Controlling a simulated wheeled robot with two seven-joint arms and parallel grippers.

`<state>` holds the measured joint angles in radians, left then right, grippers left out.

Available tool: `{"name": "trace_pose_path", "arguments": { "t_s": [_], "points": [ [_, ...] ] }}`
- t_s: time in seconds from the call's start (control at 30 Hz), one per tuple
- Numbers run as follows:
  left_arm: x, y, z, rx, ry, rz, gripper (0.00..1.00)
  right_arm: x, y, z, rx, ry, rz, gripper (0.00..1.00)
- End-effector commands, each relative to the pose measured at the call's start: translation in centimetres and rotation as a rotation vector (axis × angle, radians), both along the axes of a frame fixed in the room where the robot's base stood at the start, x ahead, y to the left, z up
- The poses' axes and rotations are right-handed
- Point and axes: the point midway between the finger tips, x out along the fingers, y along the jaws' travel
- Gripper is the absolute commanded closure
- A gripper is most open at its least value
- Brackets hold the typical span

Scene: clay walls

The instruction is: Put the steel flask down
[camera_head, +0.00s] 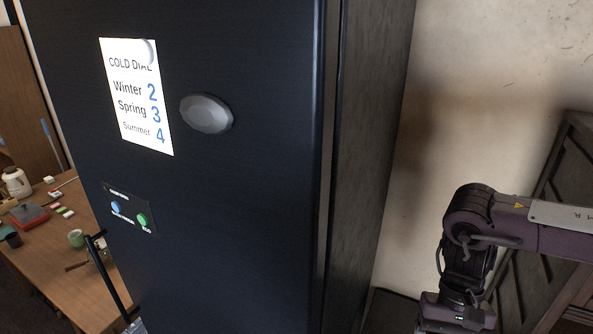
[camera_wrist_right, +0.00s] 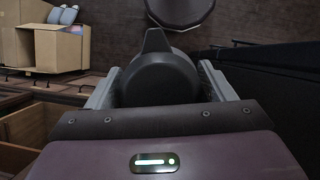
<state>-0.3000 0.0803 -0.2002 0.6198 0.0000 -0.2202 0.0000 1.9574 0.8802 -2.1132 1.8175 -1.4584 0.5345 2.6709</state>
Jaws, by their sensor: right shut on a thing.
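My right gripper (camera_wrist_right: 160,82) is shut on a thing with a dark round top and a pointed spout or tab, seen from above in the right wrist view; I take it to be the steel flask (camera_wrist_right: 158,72). One grey finger lies on each side of it. Most of its body is hidden under the dark top. In the head view my right arm reaches in from the right, and its gripper and the flask are below the frame. My left gripper is in neither view.
A tall dark cabinet (camera_head: 255,210) with a season card (camera_head: 137,97), a grey knob (camera_head: 206,113) and a button panel (camera_head: 130,209) fills the head view. A cluttered wooden table (camera_head: 50,252) stands left. The wrist view shows cardboard boxes (camera_wrist_right: 55,48) and a round dark object (camera_wrist_right: 180,9).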

Motion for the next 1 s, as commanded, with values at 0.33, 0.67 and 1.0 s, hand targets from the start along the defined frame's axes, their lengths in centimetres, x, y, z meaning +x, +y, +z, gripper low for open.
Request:
{"name": "trace_pose_path", "arguments": {
  "t_s": [0.33, 0.67, 1.0],
  "points": [
    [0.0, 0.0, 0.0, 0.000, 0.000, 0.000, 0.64, 0.3, 3.3, 0.2, 0.001, -0.001, 0.139, 0.95],
    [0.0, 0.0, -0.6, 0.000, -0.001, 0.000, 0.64, 0.0, 6.3, -0.6, 0.001, 0.000, 0.270, 0.95],
    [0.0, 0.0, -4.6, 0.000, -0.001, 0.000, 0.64, 0.0, 6.2, -4.6, 0.001, -0.002, 0.267, 0.95]
  ]
}}
